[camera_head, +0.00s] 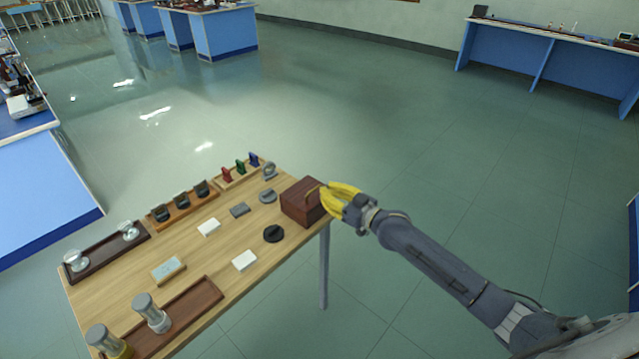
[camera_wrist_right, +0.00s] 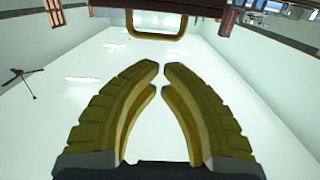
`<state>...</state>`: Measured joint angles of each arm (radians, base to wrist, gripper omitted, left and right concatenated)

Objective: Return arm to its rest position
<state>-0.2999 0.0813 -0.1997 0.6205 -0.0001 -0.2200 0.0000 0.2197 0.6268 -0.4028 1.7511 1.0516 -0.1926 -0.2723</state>
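My right arm comes in from the lower right of the head view. Its gripper (camera_head: 328,198) has yellow fingers and is at the right side of the dark red-brown box (camera_head: 300,203) on the table's right end. In the right wrist view the curved fingers (camera_wrist_right: 161,68) nearly meet at their tips, with only a narrow gap and nothing held between them. A yellowish loop (camera_wrist_right: 157,34) shows beyond the tips at the top of that view. I cannot tell from the head view whether the fingers touch the box. My left arm and gripper are not in view.
The wooden table (camera_head: 205,260) holds a rack of colored pieces (camera_head: 238,172), a tray with dark holders (camera_head: 180,206), a dark tray with glass pieces (camera_head: 105,250), and a brown tray with metal cylinders (camera_head: 190,308). Open floor (camera_head: 470,220) lies right of the table.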

